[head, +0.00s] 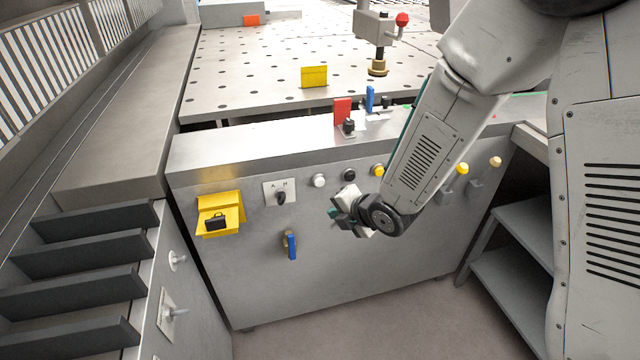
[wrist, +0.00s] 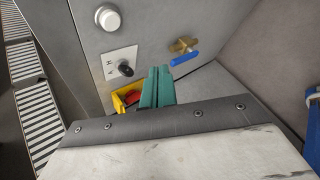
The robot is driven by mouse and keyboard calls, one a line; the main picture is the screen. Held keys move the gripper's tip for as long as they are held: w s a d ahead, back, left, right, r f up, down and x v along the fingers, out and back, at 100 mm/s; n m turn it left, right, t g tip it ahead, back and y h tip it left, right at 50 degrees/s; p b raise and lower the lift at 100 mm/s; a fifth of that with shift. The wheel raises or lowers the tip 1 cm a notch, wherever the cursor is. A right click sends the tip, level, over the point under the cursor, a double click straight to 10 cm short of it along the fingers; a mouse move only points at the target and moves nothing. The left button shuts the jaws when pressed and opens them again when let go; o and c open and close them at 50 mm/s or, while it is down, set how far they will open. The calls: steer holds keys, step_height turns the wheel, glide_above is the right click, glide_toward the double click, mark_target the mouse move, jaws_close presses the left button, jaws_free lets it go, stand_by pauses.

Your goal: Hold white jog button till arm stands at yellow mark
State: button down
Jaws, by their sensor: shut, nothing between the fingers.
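The white jog button (head: 318,180) is a round knob on the grey front panel, right of a black selector switch (head: 280,197). In the wrist view the white button (wrist: 108,17) is at the top left. My gripper (head: 336,212) is shut and empty, below and right of the button and apart from it. Its teal fingers (wrist: 157,88) show in the wrist view. On the perforated table, a yellow mark plate (head: 314,76) stands left of a hanging post with a brass foot (head: 377,67), which seems to be the machine's arm. They are apart.
Black (head: 349,174) and yellow (head: 377,170) buttons sit right of the white one. A yellow box (head: 220,213) and a blue-handled valve (head: 290,245) stick out of the panel. Red (head: 343,111) and blue (head: 370,99) plates stand on the ledge. Shelves are at right.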

glide_toward(318, 187)
steer(key=shift+s+f+x, duration=0.15)
steer(key=shift+x, duration=0.75)
steer(key=shift+s+f+x, duration=0.15)
steer(key=shift+x, duration=0.7)
steer(key=shift+s+f+x, duration=0.15)
steer(key=shift+x, duration=0.75)
steer(key=shift+w, duration=0.15)
steer(key=shift+w, duration=0.25)
steer(key=shift+w+a, duration=0.2)
steer(key=shift+w, duration=0.2)
stand_by(1.9)
steer(key=shift+s, duration=0.15)
stand_by(1.0)
steer(key=shift+s+d, duration=0.25)
steer(key=shift+s, duration=0.45)
steer(key=shift+s+d, duration=0.25)
steer(key=shift+s, duration=0.55)
steer(key=shift+s+d, duration=0.2)
steer(key=shift+s, duration=0.6)
steer(key=shift+s+d, duration=0.25)
steer(key=shift+s, duration=0.55)
